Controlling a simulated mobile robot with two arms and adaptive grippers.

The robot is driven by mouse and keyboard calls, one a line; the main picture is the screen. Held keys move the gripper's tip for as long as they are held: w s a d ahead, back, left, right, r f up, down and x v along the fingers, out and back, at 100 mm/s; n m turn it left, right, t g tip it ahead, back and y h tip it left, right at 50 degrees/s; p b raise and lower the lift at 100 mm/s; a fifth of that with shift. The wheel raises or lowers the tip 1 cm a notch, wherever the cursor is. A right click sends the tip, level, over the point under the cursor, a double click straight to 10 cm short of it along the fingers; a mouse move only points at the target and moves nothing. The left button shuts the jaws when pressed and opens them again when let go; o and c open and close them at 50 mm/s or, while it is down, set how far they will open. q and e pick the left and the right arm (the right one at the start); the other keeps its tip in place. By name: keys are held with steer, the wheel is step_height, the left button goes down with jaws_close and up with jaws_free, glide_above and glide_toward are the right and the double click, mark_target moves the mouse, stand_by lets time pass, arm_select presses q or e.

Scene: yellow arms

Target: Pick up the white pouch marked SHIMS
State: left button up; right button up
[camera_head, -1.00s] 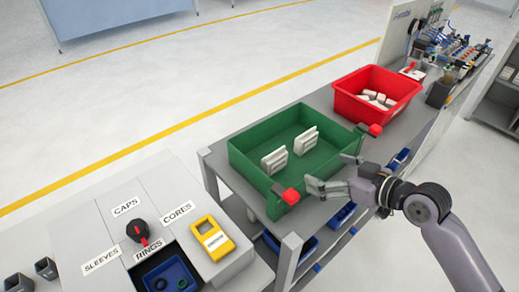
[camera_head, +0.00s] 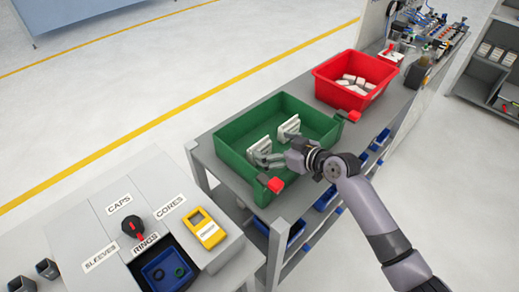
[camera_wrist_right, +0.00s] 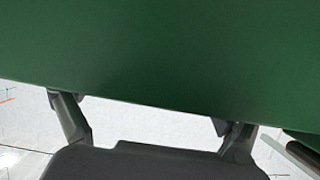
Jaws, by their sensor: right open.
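Two white pouches stand upright in the green crate (camera_head: 236,176) in the head view: a left pouch (camera_head: 260,146) and a right pouch (camera_head: 288,127). Their print is too small to read, so I cannot tell which is marked SHIMS. My right gripper (camera_head: 264,159) is open over the crate's near side, close to the left pouch and partly covering its lower part. In the right wrist view the open fingers (camera_wrist_right: 138,108) show in front of a green surface of the crate (camera_wrist_right: 160,50), with no pouch visible. My left gripper is not in view.
A red crate (camera_head: 325,88) with several white packs stands behind the green one on the grey bench. Red-topped clips (camera_head: 275,184) sit at the green crate's near corners. A sorting console with a yellow device (camera_head: 207,228) stands at the lower left.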

mark_target(260, 142)
steer(key=p+x, duration=0.1)
steer(key=x, duration=0.3)
steer(key=shift+a, duration=0.3)
steer(key=shift+f, duration=0.1)
steer(key=shift+c, duration=0.4)
steer(key=c, duration=1.2)
